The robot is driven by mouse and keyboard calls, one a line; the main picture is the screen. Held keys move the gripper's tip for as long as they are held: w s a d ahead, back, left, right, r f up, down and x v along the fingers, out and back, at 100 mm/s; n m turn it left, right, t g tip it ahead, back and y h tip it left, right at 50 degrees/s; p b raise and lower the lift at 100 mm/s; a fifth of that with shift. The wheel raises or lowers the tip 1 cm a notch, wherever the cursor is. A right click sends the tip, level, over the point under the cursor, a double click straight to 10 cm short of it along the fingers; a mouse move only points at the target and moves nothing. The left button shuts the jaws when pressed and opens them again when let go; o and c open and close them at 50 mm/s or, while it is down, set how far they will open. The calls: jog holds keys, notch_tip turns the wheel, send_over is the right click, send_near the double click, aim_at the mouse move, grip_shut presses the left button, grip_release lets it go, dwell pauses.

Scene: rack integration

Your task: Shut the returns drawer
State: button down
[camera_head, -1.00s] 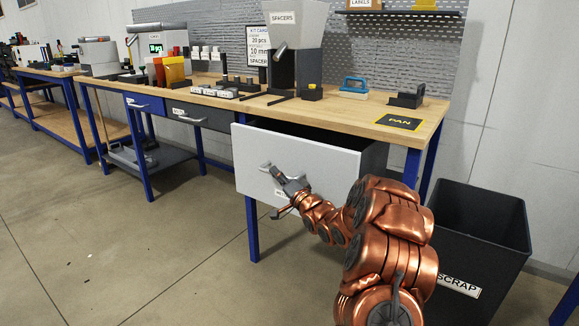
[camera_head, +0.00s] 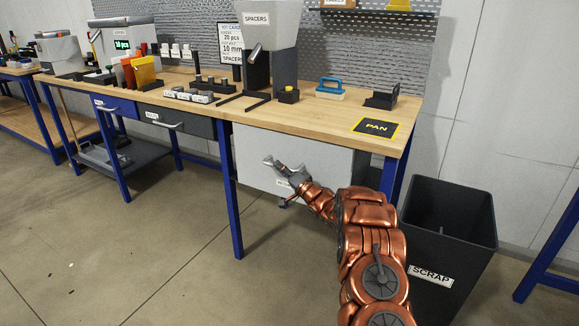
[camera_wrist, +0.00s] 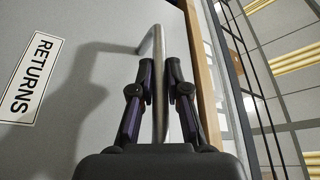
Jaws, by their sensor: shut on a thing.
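The returns drawer (camera_head: 330,166) is the large white front under the right part of the workbench. Its front now sits at or close to the bench frame, under the tabletop; no open inside shows. In the wrist view the drawer's grey front (camera_wrist: 85,110) carries a RETURNS label (camera_wrist: 32,78). A metal bar handle (camera_wrist: 158,75) stands off the front. My gripper (camera_wrist: 158,80) has its two fingers on either side of the handle and is shut on it. In the head view my gripper (camera_head: 291,174) is at the drawer front, its fingers small.
A black SCRAP bin (camera_head: 445,240) stands right of my arm. Blue bench legs (camera_head: 231,200) flank the drawer. A blue drawer (camera_head: 115,105) and a dark drawer (camera_head: 175,121) are to the left.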

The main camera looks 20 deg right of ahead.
jog(key=shift+w, duration=0.1)
jog(key=c, duration=1.2)
grip_release()
jog(key=shift+o, duration=0.2)
jog(key=shift+d, duration=0.1)
jog(key=v, duration=1.2)
